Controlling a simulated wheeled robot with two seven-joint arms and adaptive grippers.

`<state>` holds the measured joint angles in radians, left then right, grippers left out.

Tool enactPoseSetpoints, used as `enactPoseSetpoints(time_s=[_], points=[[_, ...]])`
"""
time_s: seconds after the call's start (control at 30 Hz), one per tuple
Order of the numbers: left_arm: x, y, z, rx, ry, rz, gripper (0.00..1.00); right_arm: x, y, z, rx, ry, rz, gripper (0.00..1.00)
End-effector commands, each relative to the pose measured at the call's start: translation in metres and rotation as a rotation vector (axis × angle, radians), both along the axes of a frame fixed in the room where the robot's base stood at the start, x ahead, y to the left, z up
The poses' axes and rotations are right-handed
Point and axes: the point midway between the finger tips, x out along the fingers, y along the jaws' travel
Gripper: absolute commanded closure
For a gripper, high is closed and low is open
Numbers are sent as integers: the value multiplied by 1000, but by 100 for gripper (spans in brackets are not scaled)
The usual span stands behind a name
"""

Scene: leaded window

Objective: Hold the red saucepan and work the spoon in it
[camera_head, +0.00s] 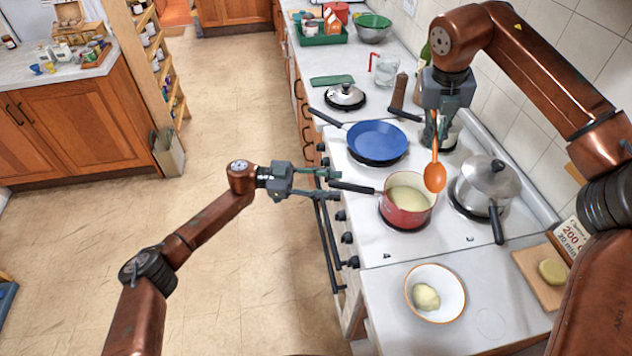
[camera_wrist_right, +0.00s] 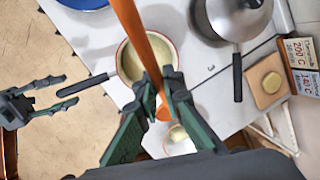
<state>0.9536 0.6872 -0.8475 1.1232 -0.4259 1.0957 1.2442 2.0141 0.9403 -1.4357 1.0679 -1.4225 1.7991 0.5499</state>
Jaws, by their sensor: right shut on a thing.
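The red saucepan (camera_head: 407,214) stands on the cooker with pale contents in it, its dark handle (camera_head: 352,187) pointing left. It also shows in the right wrist view (camera_wrist_right: 122,73). My left gripper (camera_head: 335,180) is at the free end of the handle. In the right wrist view its fingers (camera_wrist_right: 66,90) are apart, one on each side of the handle tip; contact cannot be told. My right gripper (camera_head: 435,138) is shut on the orange spoon (camera_head: 434,178), which hangs bowl down over the right side of the saucepan, seemingly above the contents.
A blue frying pan (camera_head: 377,136) is behind the saucepan. A lidded steel pot (camera_head: 483,184) stands close on its right, handle toward the front. A white bowl (camera_head: 435,306) and a wooden board (camera_head: 536,268) lie in front. The floor at left is clear.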

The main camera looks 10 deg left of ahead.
Motion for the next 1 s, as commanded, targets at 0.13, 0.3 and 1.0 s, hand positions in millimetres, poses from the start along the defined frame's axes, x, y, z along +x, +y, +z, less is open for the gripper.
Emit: enactPoseSetpoints(time_s=[0.13, 0.3, 1.0], points=[[-1, -14, 0, 0, 0, -1, 63, 0, 0, 0, 0, 0, 0, 100], [0, -19, -1, 1, 0, 0, 63, 0, 0, 0, 0, 0, 0, 100], [0, -18, 0, 0, 0, 1, 97, 0, 0, 0, 0, 0, 0, 100]])
